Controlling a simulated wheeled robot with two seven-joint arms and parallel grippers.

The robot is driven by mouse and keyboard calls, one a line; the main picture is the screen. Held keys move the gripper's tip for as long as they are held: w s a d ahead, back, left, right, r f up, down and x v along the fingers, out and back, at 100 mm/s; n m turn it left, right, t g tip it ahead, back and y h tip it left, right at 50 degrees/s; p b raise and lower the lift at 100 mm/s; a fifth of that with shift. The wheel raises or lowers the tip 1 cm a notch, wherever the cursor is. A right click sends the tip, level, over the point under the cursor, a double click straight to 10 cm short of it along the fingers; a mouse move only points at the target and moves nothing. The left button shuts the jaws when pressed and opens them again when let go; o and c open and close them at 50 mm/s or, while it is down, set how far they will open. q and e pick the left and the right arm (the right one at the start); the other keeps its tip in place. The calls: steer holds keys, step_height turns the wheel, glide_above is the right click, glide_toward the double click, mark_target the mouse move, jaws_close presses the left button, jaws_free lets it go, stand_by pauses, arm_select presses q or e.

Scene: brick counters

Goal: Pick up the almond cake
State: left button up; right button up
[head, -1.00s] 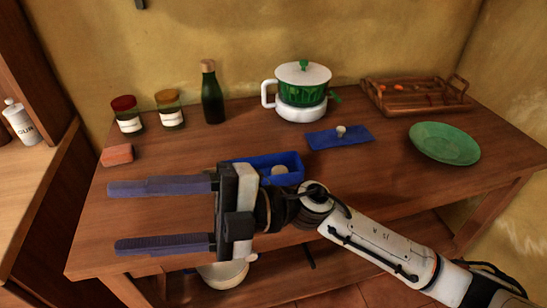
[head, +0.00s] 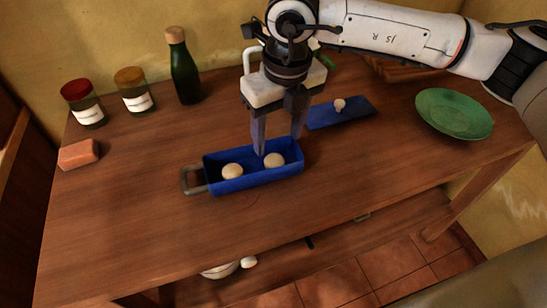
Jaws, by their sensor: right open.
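Two pale round cakes sit in a blue tray (head: 262,179) with a grey handle at its left end: a left cake (head: 232,171) and a right cake (head: 275,160). I cannot tell by look which pale piece is the almond cake. A smaller pale piece (head: 339,104) sits on a flat blue board (head: 355,114) further back. My right gripper (head: 278,144) points down over the right part of the tray. Its fingers are apart and empty, with the right cake just below and between them; contact is not clear. My left gripper is not in view.
A red-lidded jar (head: 84,105), a brown-lidded jar (head: 134,92) and a dark bottle (head: 184,70) stand at the back left. A pink block (head: 78,154) lies left. A green plate (head: 454,114) is at right. The table front (head: 130,235) is clear.

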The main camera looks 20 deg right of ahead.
mark_target(274, 159)
steer(key=f, duration=0.4)
steer(key=f+p, duration=0.1)
steer(key=f, duration=0.1)
steer(key=shift+w+a+f, duration=0.2)
steer(key=shift+w+f, duration=0.05)
steer(key=shift+f, duration=0.05)
steer(key=shift+c, duration=0.5)
steer(key=c, duration=1)
